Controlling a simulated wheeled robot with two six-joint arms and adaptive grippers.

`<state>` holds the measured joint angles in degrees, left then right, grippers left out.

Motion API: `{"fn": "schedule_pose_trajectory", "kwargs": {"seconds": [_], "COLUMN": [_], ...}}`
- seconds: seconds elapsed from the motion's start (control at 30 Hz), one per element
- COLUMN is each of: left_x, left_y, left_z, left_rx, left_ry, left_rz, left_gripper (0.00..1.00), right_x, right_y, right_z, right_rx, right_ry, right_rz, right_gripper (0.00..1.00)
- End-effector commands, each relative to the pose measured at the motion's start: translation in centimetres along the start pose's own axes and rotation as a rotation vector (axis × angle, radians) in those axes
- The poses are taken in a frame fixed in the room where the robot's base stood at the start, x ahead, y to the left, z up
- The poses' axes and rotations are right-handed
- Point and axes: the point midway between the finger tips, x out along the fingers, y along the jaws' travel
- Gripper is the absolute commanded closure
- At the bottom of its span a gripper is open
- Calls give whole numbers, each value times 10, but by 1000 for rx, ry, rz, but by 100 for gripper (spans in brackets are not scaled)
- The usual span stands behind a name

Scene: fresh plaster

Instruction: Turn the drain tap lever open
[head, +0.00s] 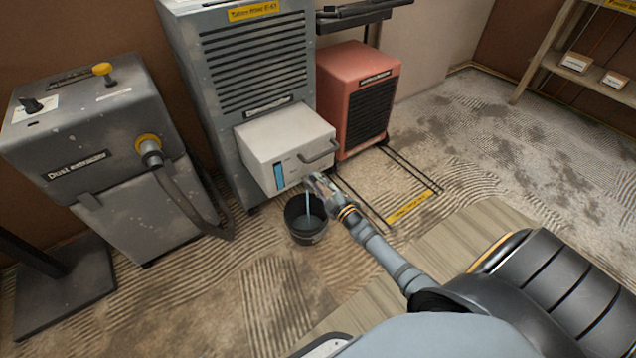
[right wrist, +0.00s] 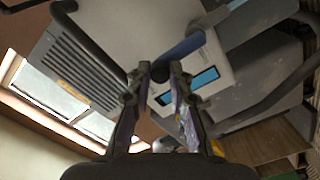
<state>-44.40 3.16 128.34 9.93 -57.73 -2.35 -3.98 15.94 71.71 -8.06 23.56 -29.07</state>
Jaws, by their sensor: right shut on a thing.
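The white water tank (head: 285,140) with a blue level window (head: 279,176) sits at the front of the grey dehumidifier. My right gripper (head: 316,183) is at the tank's lower right front, where it hides most of the tap. In the right wrist view, its fingers (right wrist: 160,75) are shut on the end of the drain tap lever, a dark blue bar (right wrist: 183,47) in front of the white tank face (right wrist: 215,65). A thin pale stream (head: 308,199) falls into the black bucket (head: 306,231) below, which holds some water. My left gripper is out of view.
The grey dust extractor (head: 110,150) with its hose stands left. The grey dehumidifier cabinet (head: 250,60) is behind the tank, and a red unit (head: 362,100) stands to its right. A wooden shelf (head: 570,75) is at the far right. Open floor lies right of centre.

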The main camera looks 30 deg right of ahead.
Motion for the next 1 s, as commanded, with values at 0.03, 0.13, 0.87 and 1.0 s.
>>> {"fn": "schedule_pose_trajectory", "kwargs": {"seconds": [0.03,0.13,0.87,1.0], "left_x": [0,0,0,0], "left_y": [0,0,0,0], "left_z": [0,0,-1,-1], "left_rx": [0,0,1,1], "left_ry": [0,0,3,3], "left_rz": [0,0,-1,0], "left_gripper": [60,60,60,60], "right_x": [0,0,-78,-104], "right_y": [-1,-1,-2,-2], "right_z": [0,0,1,0], "right_rx": [0,0,0,0], "right_ry": [0,0,-1,-1], "right_rz": [-1,-1,-6,-4], "right_gripper": [78,64,57,57]}}
